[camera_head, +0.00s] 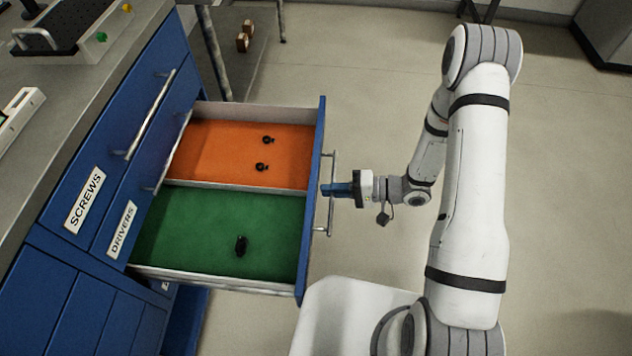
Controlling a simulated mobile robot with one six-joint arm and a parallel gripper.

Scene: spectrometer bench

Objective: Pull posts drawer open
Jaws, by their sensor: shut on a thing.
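A blue drawer (312,215) stands pulled out from the bench cabinet, below the drawers marked SCREWS and DRIVERS. Its own label is mostly hidden. Inside, a divider separates an orange compartment (210,150) at the back from a green compartment (190,235) at the front. Two small black parts (262,167) lie on the orange, and one black part (241,246) lies on the green. My gripper (329,190) is at the drawer's outer face, its blue fingers shut on the metal bar handle (331,222).
The DRIVERS drawer (122,230) and the SCREWS drawer (90,195) above it are shut, with bar handles. The grey benchtop (80,105) holds instruments at the left. Open floor (370,90) lies behind the drawer and beyond my arm.

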